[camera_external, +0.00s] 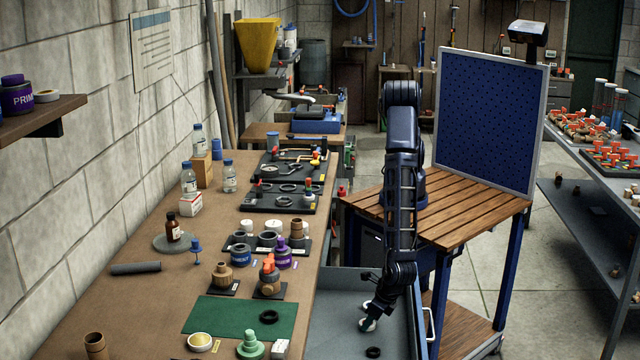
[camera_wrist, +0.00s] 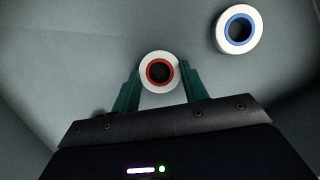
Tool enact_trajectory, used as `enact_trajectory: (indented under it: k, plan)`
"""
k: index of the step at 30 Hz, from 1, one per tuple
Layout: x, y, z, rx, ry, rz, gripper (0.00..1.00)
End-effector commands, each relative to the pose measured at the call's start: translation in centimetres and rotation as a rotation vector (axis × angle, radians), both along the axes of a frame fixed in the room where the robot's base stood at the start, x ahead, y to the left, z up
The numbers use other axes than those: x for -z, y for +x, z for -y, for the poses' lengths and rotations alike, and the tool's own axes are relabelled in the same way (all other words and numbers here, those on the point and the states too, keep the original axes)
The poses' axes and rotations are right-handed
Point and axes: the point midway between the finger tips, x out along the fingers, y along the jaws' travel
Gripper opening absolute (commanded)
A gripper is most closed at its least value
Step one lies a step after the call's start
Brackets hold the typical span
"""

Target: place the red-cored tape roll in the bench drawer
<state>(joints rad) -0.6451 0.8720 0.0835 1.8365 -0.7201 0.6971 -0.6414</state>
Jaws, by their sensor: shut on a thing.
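The red-cored tape roll (camera_wrist: 144,75) is white with a red inner ring. In the wrist view it sits between the two green fingertips of my gripper (camera_wrist: 159,82), which is shut on it. In the external view my gripper (camera_external: 372,314) reaches down into the open bench drawer (camera_external: 335,318), with a white roll (camera_external: 367,325) at its fingertips. The drawer is grey and pulled out on the right side of the bench. I cannot tell whether the held roll touches the drawer floor.
A white roll with a blue core (camera_wrist: 224,38) lies close by, upper right in the wrist view. A small black ring (camera_external: 373,352) lies in the drawer. The bench top (camera_external: 150,300) carries a green mat (camera_external: 215,316) and several bottles and fittings. A slatted table (camera_external: 465,215) stands right.

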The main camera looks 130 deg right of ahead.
Motion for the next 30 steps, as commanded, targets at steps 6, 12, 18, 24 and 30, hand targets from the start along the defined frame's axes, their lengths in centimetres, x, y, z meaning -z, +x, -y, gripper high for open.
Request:
enact_trajectory:
  k: [6, 12, 18, 24, 30]
  plan:
    - [0.3, 0.0, 0.0, 0.0, 0.0, -0.001, 0.46]
    - [0.2, 0.0, 0.0, 0.0, 0.0, 0.0, 0.66]
    - [0.1, 0.0, 0.0, 0.0, 0.0, 0.0, 0.66]
    - [-1.5, -0.2, -0.6, 0.001, 0.003, 0.002, 0.66]
    - [-4.9, -0.7, -1.9, 0.0, 0.002, 0.002, 0.66]
